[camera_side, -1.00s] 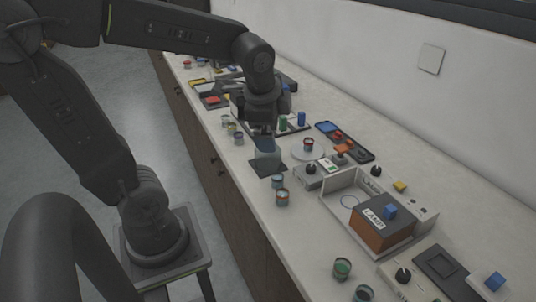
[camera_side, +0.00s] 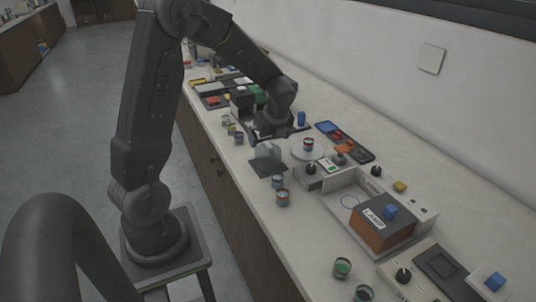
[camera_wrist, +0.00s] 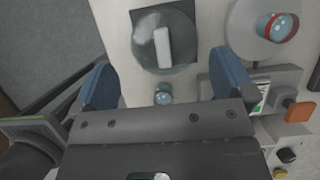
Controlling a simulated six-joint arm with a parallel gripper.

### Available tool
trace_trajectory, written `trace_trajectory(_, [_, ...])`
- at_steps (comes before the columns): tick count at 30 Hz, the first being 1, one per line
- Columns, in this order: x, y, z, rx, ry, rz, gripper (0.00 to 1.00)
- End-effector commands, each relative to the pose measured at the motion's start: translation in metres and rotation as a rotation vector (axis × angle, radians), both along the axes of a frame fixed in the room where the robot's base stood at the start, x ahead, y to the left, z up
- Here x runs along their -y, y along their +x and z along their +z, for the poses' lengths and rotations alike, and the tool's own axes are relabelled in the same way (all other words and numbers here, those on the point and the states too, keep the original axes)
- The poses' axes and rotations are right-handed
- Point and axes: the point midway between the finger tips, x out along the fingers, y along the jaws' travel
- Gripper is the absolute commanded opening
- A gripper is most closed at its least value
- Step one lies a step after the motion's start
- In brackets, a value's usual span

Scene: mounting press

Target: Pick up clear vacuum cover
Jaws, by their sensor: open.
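The clear vacuum cover (camera_side: 266,153) is a see-through, pale shape on a dark square mat (camera_side: 259,170) on the bench. In the wrist view the cover (camera_wrist: 150,40) shows as a faint round outline with a white upright bar, on the dark mat (camera_wrist: 188,18). My gripper (camera_wrist: 165,82) is open and empty, its blue fingertips wide apart. The cover lies beyond the fingertips in the wrist view, not between them. In the side view my gripper (camera_side: 280,132) is just behind and right of the cover; its fingertips are partly hidden.
A jar stands on a round white plate (camera_side: 307,154) to the right. Small jars (camera_side: 282,196) stand in front of the mat, and others stand to its left. A white open-sided box holds a brown LAMP block (camera_side: 382,224). A dark tray (camera_side: 345,140) lies behind.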

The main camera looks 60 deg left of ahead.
Motion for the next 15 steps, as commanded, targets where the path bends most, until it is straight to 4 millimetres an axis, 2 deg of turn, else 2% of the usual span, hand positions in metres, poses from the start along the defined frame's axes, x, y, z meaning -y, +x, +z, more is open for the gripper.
trace_trajectory(8, [-0.008, 0.000, -0.021, -0.002, -0.002, 0.001, 1.00])
trace_trajectory(15, [-0.020, 0.003, -0.053, -0.003, -0.001, 0.000, 1.00])
